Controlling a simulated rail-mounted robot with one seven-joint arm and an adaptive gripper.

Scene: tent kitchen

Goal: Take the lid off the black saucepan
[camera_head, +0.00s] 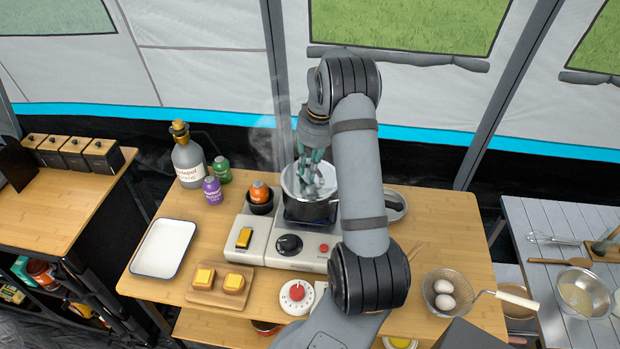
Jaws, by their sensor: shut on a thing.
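The black saucepan (312,212) stands on the portable stove (262,241), its right side partly hidden behind my arm. Its pale, see-through lid (292,184) with a light rim is at the pan's mouth. My gripper (311,178) points down over the middle of the lid, its fingers shut on the lid at about its centre. The knob is hidden by the fingers. I cannot tell whether the lid's rim rests on the pan or is slightly above it. Faint steam (275,130) shows at the left of the pan.
A round metal-rimmed thing (398,207) lies right of my arm, partly hidden. A white tray (163,248) lies empty at left. The table's right back is clear.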

